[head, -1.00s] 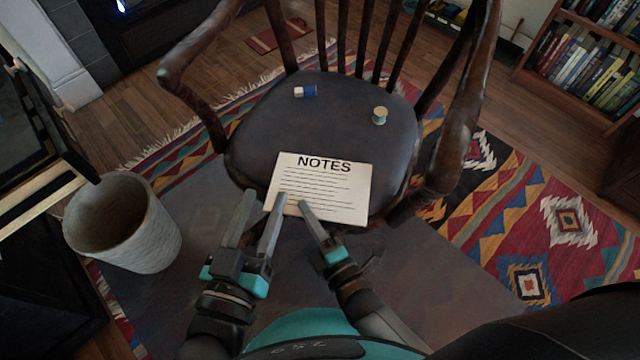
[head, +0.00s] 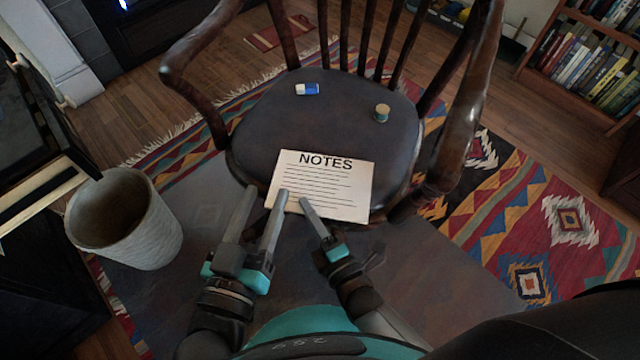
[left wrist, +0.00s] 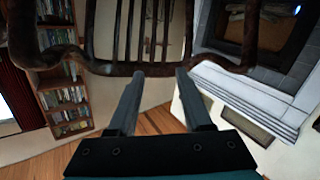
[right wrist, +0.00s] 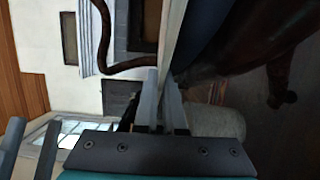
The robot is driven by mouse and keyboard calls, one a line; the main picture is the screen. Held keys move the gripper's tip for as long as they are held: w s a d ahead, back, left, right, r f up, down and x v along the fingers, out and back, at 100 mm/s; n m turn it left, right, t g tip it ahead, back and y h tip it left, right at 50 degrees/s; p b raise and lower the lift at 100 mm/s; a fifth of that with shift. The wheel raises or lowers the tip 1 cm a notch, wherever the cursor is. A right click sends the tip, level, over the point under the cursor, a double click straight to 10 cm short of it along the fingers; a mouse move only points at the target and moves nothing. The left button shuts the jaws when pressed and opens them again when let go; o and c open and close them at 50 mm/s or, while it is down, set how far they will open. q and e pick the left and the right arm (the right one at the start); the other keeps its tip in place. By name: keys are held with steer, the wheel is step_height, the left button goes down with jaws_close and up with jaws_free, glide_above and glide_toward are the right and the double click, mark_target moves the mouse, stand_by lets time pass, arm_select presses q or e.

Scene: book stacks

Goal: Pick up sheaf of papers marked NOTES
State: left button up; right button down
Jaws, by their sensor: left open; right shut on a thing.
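The sheaf of papers marked NOTES (head: 320,181) is white with black lines and lies at the front of the dark chair seat (head: 265,130), its near edge at the seat's front. My right gripper (head: 303,201) is shut on the near edge of the sheaf. In the right wrist view the sheaf shows edge-on as a thin pale strip (right wrist: 173,35) between the fingers. My left gripper (head: 266,190) is open and empty, close to the sheaf's near left corner. In the left wrist view its fingers (left wrist: 156,90) stand apart with nothing between them.
A blue and white eraser-like block (head: 307,89) and a small spool-like object (head: 382,113) sit farther back on the seat. Wooden armrests (head: 470,100) flank the seat. A woven basket (head: 150,235) stands at left. A bookcase (head: 575,65) is at far right.

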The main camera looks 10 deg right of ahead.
steer(key=shift+r, duration=0.15)
steer(key=shift+r+p, duration=0.9)
steer(key=shift+r, duration=0.1)
steer(key=shift+r+p, duration=0.35)
steer(key=shift+r, duration=0.15)
steer(key=shift+r+p, duration=0.4)
steer(key=shift+r, duration=0.2)
arm_select(q)
steer(key=s+a+f+g+y+p, duration=0.1)
steer(key=s+a+g+y, duration=0.15)
steer(key=a+g, duration=0.25)
steer(key=s+a+f+g+y+p, duration=0.1)
steer(key=a+f+g+y+p, duration=0.15)
steer(key=a+g, duration=0.25)
arm_select(e)
step_height(320, 180, up, 4)
steer(key=shift+r+b, duration=0.15)
steer(key=shift+b, duration=0.15)
arm_select(q)
steer(key=s+a+f+g+y+p, duration=0.1)
steer(key=s+f+g+p, duration=0.2)
steer(key=f+p, duration=0.4)
step_height(320, 180, down, 5)
steer(key=shift+s+a+f+g, duration=0.1)
steer(key=shift+s+a+g, duration=0.2)
steer(key=shift+s, duration=0.4)
arm_select(e)
step_height(320, 180, up, 11)
steer(key=shift+r, duration=0.2)
